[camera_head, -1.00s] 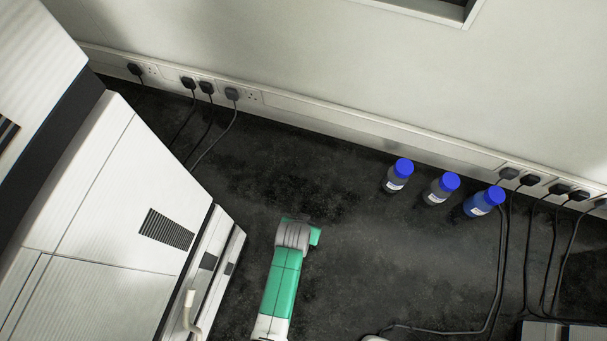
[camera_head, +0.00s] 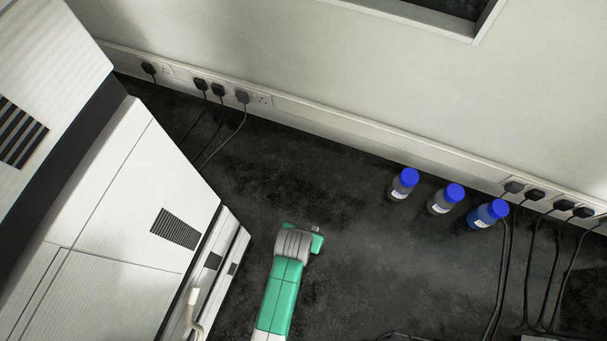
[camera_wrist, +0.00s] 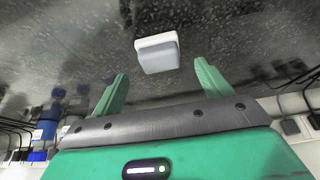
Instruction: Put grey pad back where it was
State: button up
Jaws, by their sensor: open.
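In the wrist view, a small block-shaped pad (camera_wrist: 158,55), white on one part and blue-grey on the other, lies on the dark speckled worktop. My gripper (camera_wrist: 161,74) is open, with its two green fingers spread apart. The pad shows beyond the fingertips, roughly in line with the gap between them. Nothing is held, and I cannot tell the exact distance to the pad. In the head view, my green and grey arm reaches over the worktop; the pad and the fingers are not visible there.
Several blue-capped bottles (camera_head: 446,199) stand in a row near the wall. A large white machine (camera_head: 120,220) fills the left side. Black plugs and cables (camera_head: 535,240) hang along the wall at right.

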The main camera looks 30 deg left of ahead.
jog(key=v, duration=0.7)
jog(key=shift+p, duration=0.45)
jog(key=shift+r, duration=0.15)
jog(key=w+d+r+t, duration=0.1)
jog(key=w+r+t, duration=0.35)
jog(key=r, duration=0.75)
jog(key=w+r+m+t+y, duration=0.1)
jog(key=w+r+t, duration=0.1)
jog(key=w+r, duration=0.8)
jog(key=w+d+r+t, duration=0.1)
jog(key=w+r+t, duration=0.25)
jog(key=r, duration=1.05)
jog(key=s+d+r+t, duration=0.1)
jog(key=d+r+t, duration=0.1)
jog(key=r, duration=0.8)
jog(key=d+r+t, duration=0.3)
jog(key=r, duration=0.7)
jog(key=s+d+r+t+h, duration=0.1)
jog(key=s+d+r+t, duration=0.1)
jog(key=s+r, duration=0.3)
jog(key=s+d+r+m+t, duration=0.1)
jog(key=s+r, duration=0.4)
jog(key=r, duration=0.7)
jog(key=shift+s+d+r+t+h, duration=0.4)
jog(key=shift+d+t, duration=0.2)
jog(key=shift+t, duration=0.6)
